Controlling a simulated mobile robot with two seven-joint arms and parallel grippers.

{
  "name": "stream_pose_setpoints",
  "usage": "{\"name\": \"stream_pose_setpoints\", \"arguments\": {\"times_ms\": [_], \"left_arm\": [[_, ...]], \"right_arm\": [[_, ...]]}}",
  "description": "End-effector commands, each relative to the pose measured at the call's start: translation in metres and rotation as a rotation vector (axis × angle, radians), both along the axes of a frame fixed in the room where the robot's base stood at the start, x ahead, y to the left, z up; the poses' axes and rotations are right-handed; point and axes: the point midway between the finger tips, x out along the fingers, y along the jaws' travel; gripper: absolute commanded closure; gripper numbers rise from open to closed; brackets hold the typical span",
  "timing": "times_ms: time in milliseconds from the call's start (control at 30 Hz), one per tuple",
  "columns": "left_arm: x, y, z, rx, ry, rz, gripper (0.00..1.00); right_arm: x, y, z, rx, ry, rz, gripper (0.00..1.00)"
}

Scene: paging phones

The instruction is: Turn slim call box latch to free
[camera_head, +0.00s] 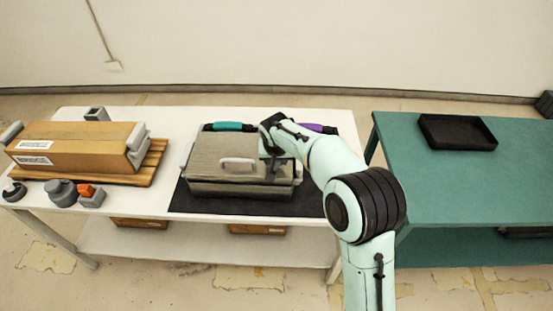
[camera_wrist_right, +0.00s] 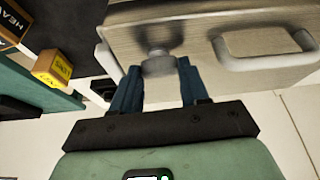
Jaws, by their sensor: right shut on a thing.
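A grey-beige box (camera_head: 225,165), which I take to be the slim call box, lies on a dark mat on the white table. In the right wrist view, a round grey latch knob (camera_wrist_right: 160,64) sticks out of the box face (camera_wrist_right: 195,40), beside the handle (camera_wrist_right: 265,50). My right gripper (camera_wrist_right: 158,85) has its two blue fingers on either side of the knob, shut on it. In the head view my right gripper (camera_head: 277,165) is at the box's front right, and my wrist hides the latch. My left gripper is not in view.
A brown carton (camera_head: 75,145) lies on a wooden board at the left, with small grey parts and an orange piece (camera_head: 86,190) in front. Teal (camera_head: 228,126) and purple (camera_head: 312,127) handled items are behind the box. A green table (camera_head: 450,185) with a black tray (camera_head: 457,145) stands right.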

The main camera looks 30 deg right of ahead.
Motion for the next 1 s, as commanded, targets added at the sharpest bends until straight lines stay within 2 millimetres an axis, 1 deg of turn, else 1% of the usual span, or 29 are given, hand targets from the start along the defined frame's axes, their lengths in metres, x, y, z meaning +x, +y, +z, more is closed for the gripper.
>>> {"name": "stream_pose_setpoints", "arguments": {"times_ms": [300, 733, 767, 800, 833, 1000], "left_arm": [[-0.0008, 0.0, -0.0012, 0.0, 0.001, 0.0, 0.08], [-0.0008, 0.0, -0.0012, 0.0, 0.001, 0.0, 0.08], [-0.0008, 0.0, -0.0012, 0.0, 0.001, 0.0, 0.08], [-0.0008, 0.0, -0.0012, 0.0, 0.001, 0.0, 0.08], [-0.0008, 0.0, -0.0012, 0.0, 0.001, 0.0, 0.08], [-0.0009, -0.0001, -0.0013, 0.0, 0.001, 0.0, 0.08]], "right_arm": [[0.0004, 0.0005, 0.0, 0.0, 0.0, -0.077, 0.86], [0.0002, 0.0004, 0.0, 0.002, 0.0, -0.085, 0.86], [0.0002, 0.0004, 0.0, 0.002, 0.0, -0.085, 0.46], [0.0002, 0.0004, 0.0, 0.002, 0.0, -0.085, 0.33], [0.0002, 0.0004, 0.0, 0.002, 0.0, -0.085, 0.3], [0.0001, 0.0004, -0.0001, 0.002, 0.0, -0.084, 0.3]]}}
